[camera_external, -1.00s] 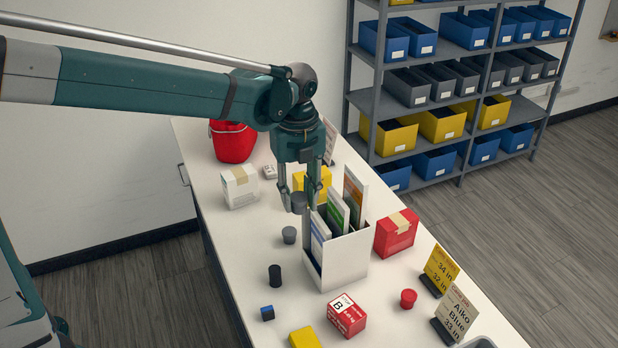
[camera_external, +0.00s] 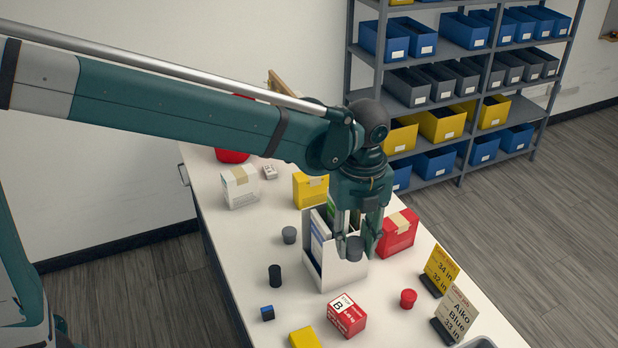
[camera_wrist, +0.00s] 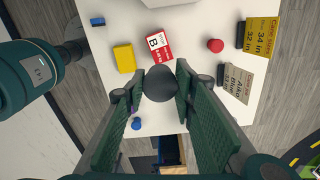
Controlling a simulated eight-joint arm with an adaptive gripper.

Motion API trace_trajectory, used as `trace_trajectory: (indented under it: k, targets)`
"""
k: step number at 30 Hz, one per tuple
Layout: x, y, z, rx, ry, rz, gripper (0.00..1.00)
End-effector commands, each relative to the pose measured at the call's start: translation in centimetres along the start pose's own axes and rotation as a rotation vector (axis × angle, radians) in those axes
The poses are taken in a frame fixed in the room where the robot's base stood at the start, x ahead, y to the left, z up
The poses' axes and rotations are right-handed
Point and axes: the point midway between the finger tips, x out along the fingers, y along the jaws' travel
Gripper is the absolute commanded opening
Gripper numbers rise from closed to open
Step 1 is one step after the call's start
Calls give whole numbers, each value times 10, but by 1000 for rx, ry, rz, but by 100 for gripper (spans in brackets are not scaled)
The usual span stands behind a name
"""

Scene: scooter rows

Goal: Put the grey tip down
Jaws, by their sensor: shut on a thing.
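My gripper (camera_external: 356,243) is shut on the grey tip (camera_external: 355,249), a small dark grey round piece. In the external view the tip is held up in front of the white file box (camera_external: 345,268), overlapping its upper right part. In the wrist view the grey tip (camera_wrist: 159,84) sits between the two fingertips, with the table well below it. A second grey tip-like piece (camera_external: 289,235) stands on the table left of the file box.
A red box (camera_external: 397,234) stands right of the file box. A red-and-white box (camera_external: 346,315), a red knob (camera_external: 408,298), a black cylinder (camera_external: 275,276) and a yellow block (camera_external: 304,338) stand nearer. Two sign cards (camera_external: 456,312) line the right edge. Bare table lies between them.

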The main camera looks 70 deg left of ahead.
Motion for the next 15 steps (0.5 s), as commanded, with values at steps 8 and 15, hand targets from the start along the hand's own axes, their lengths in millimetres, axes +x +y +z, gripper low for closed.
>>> trace_trajectory:
  k: [8, 15]
  targets:
    - [49, 0, 2, -2, 0, 0, 17]
    - [89, 1, 2, -2, 0, 0, 17]
